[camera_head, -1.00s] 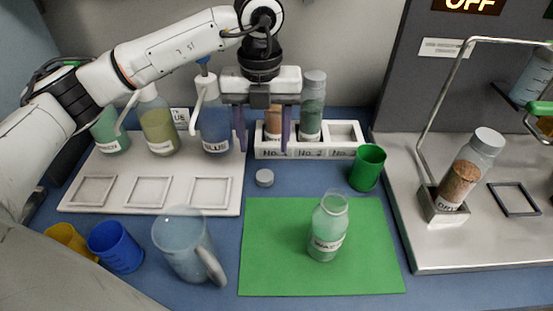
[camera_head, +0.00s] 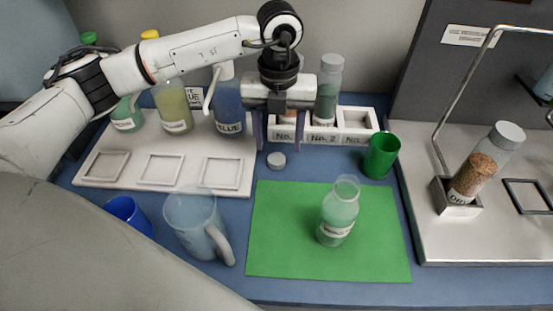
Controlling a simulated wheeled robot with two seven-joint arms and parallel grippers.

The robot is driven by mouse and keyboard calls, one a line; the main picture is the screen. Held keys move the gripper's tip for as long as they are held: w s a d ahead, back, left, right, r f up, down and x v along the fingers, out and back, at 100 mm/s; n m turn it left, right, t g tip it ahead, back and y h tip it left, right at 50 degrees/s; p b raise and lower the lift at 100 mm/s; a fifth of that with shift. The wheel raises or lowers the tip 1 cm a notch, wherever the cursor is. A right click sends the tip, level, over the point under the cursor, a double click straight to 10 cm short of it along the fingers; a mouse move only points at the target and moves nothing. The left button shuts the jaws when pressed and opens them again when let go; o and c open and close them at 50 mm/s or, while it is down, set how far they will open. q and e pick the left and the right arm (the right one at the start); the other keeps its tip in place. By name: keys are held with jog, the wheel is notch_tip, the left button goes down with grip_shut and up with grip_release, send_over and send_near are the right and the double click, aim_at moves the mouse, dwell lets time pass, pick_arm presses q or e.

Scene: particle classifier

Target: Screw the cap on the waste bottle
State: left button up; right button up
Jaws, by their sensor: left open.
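The waste bottle (camera_head: 339,212), pale green and translucent with a white label, stands upright and uncapped on the green mat (camera_head: 280,250). A small grey-white cap (camera_head: 276,160) lies on the blue table just behind the mat's back edge. My left gripper (camera_head: 283,143) comes in from the left and points down with its two purple fingers apart. It is open and empty, above and around the cap's position in the picture; whether the fingertips are at the cap's height I cannot tell. My right gripper is not in view.
A rack (camera_head: 358,122) with labelled bottles stands just behind the gripper. A green cup (camera_head: 381,156) stands right of the cap. A clear jug (camera_head: 195,222) and a blue cup (camera_head: 129,214) are at front left. A white tray (camera_head: 100,188) holds wash bottles. A metal stand (camera_head: 440,250) is at right.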

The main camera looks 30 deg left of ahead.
aim_at(277, 158)
pick_arm(q)
jog(key=shift+f, duration=0.1)
jog(key=f, duration=0.5)
jog(key=shift+w+a+p, duration=0.1)
jog(key=shift+a+p, duration=0.15)
jog(key=shift+p, duration=0.1)
jog(key=c, duration=1.1)
